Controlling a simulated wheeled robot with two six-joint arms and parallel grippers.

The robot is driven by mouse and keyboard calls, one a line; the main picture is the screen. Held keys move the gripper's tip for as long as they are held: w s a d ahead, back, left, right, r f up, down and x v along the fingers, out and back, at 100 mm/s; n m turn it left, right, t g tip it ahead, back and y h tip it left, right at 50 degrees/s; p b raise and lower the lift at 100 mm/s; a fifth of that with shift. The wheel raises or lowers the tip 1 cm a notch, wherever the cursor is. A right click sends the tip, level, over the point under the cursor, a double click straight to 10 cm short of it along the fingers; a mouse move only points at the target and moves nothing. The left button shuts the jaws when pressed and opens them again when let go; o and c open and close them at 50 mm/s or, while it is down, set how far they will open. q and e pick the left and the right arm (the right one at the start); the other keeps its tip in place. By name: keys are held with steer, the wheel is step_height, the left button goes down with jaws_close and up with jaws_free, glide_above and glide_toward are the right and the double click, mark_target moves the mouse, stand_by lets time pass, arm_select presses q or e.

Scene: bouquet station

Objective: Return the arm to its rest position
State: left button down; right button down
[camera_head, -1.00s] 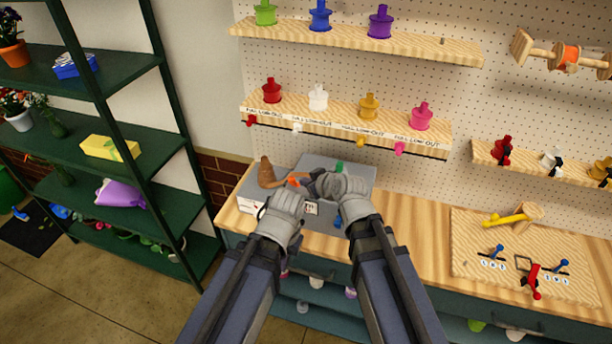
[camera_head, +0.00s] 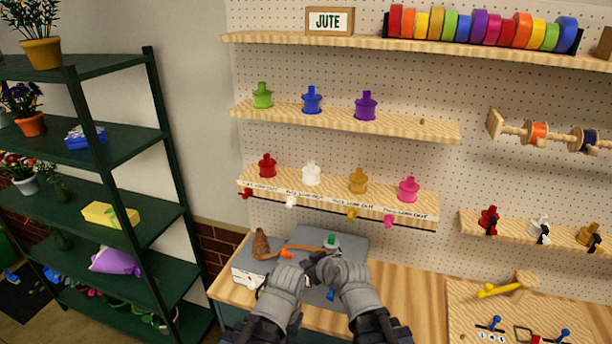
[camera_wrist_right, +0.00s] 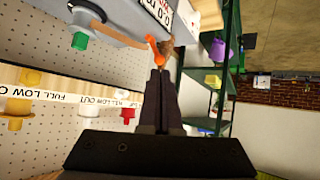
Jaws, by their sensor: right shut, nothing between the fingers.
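My right gripper (camera_head: 314,262) is at the bottom centre of the head view, over a grey box-like device (camera_head: 303,236). In the right wrist view its two dark fingers (camera_wrist_right: 160,74) are together with nothing between them. Their tips are close to a small orange part (camera_wrist_right: 154,46); I cannot tell whether they touch it. My left gripper's grey wrist (camera_head: 284,284) is just left of the right one. Its fingers are too hidden to judge. A brown curved piece (camera_head: 262,244) lies on the device, near a green knob (camera_head: 331,240).
Pegboard shelves with coloured spools (camera_head: 358,182) are behind. A dark green shelving rack (camera_head: 130,160) stands on the left.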

steer(key=s+d+f+m+g+h, duration=0.3)
steer(key=s+d+f+m+g, duration=0.15)
steer(key=d, duration=0.35)
steer(key=s+d+f+m+g+h, duration=0.2)
steer(key=s+d+f+m+g, duration=0.15)
steer(key=s+d, duration=0.35)
steer(key=s+a+f+n+g+h+b, duration=0.1)
steer(key=s+a+f+n+b, duration=0.3)
steer(key=a+f+b, duration=0.5)
step_height(320, 180, down, 4)
steer(key=s+b, duration=0.1)
steer(key=b, duration=0.2)
steer(key=shift+s+a, duration=0.15)
steer(key=shift+s, duration=0.1)
